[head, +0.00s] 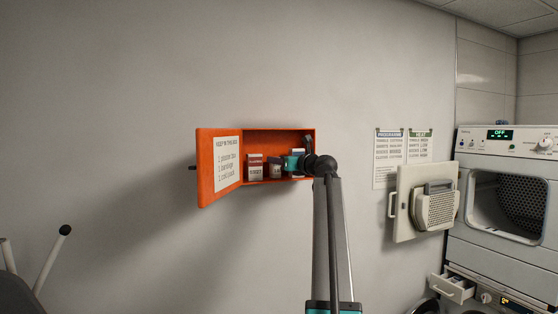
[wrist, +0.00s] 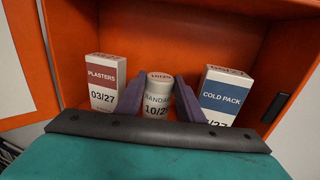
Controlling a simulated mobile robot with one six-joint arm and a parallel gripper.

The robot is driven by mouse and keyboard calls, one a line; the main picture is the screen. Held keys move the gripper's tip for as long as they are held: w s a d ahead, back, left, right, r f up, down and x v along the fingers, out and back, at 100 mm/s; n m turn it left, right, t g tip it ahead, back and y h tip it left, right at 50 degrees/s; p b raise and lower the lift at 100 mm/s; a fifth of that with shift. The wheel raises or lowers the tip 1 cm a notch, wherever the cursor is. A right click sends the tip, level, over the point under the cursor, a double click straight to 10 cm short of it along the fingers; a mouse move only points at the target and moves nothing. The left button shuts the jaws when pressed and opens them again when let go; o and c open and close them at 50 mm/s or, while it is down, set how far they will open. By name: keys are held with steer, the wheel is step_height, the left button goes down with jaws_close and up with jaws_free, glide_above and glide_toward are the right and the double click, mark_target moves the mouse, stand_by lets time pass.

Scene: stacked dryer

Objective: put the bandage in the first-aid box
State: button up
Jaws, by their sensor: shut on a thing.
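The first-aid box (head: 280,133) is an open orange wall cabinet, its door swung out to the left. My gripper (wrist: 157,88), with purple fingers, reaches into it and is shut on the bandage (wrist: 156,105), a white roll with print on its label. The bandage is upright between the plasters box (wrist: 103,84) and the cold pack box (wrist: 224,95). Its base is hidden behind the gripper body, so I cannot tell if it touches the box floor.
The open door (head: 205,165) carries a printed list (head: 228,163) and stands close to the box's left side. The plasters and cold pack stand close on either side of my fingers. A dryer (head: 500,160) with an open door (head: 427,205) is at the right.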

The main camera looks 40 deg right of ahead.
steer(key=shift+f, duration=0.15)
steer(key=o, duration=1.1)
steer(key=shift+s, duration=0.1)
steer(key=s+a+b, duration=0.1)
steer(key=s+b, duration=0.2)
steer(key=s, duration=0.8)
steer(key=shift+s+a, duration=0.35)
steer(key=shift+a, duration=0.05)
